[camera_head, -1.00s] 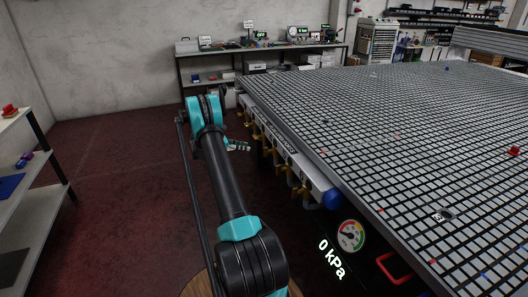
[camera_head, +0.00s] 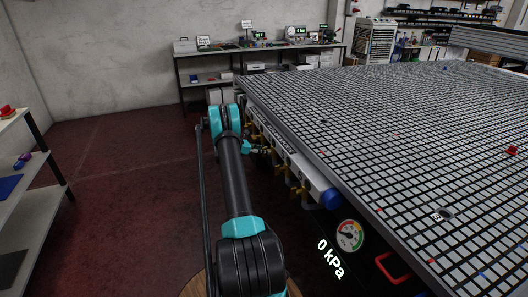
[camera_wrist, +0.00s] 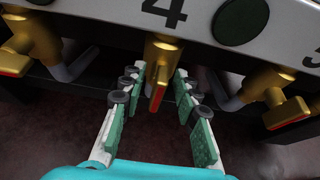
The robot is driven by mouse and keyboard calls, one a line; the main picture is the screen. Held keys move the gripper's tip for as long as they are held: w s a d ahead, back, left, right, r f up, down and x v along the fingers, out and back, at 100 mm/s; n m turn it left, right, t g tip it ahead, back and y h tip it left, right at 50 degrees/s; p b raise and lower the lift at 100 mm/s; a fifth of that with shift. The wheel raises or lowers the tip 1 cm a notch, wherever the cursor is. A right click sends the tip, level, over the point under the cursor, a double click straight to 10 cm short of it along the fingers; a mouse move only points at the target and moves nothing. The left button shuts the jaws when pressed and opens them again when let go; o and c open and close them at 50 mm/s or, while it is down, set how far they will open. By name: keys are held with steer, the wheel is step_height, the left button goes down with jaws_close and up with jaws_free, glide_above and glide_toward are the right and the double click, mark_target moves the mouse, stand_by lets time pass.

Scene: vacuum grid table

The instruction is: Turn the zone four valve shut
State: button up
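In the wrist view the zone four valve (camera_wrist: 160,72) is a brass body with a red-edged lever (camera_wrist: 158,92) pointing down and toward the camera, below a black "4" on the pale manifold. My gripper (camera_wrist: 156,82) is open, with one green-padded finger on each side of the lever. Gaps show between the fingers and the lever, so it does not look gripped. In the head view my gripper (camera_head: 258,148) is small beside the row of brass valves on the table's near-left side, and partly hidden.
Neighbouring brass valves stand left (camera_wrist: 28,45) and right (camera_wrist: 275,95) of valve four. The manifold (camera_head: 308,176) runs along the edge of the grid table (camera_head: 380,130). A pressure gauge (camera_head: 349,236) reads near "0 kPa". Open floor (camera_head: 120,190) lies to the left.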

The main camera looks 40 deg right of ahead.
steer(key=shift+c, duration=0.5)
jaws_close()
steer(key=shift+s+m, duration=0.1)
steer(key=shift+m, duration=0.2)
steer(key=m+t+h, duration=0.1)
steer(key=m+t, duration=0.1)
steer(key=m, duration=0.2)
steer(key=s+f+m+t+h, duration=0.1)
steer(key=m+t+h, duration=0.1)
steer(key=m, duration=0.2)
steer(key=m+t+h, duration=0.1)
steer(key=m+t, duration=0.1)
steer(key=m, duration=0.2)
steer(key=shift+s+a+f+m+h, duration=0.2)
steer(key=shift+a+f+m+h, duration=0.1)
steer(key=shift+m, duration=0.1)
stand_by(0.4)
